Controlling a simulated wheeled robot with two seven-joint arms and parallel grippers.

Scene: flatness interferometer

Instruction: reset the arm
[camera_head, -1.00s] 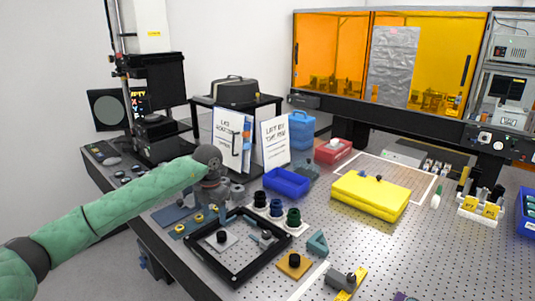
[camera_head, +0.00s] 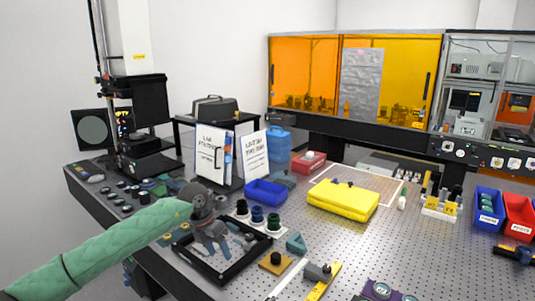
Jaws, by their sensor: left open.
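My left arm comes in from the left in a green sleeve. Its gripper (camera_head: 217,243) points down over the left part of a black rectangular frame (camera_head: 233,272) on the perforated table. Its jaws are open, and I see nothing held between them. The gripper and wrist hide part of the frame and the small parts inside it. I cannot tell whether the fingertips touch anything there. My right gripper does not show.
A blue tray (camera_head: 265,192), dark round parts (camera_head: 257,215) and a yellow case (camera_head: 343,199) lie near the frame. White binders (camera_head: 212,152) stand behind. Blue (camera_head: 488,209) and red (camera_head: 519,217) bins stand at the right. The perforated tabletop (camera_head: 395,247) has clear room right of centre.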

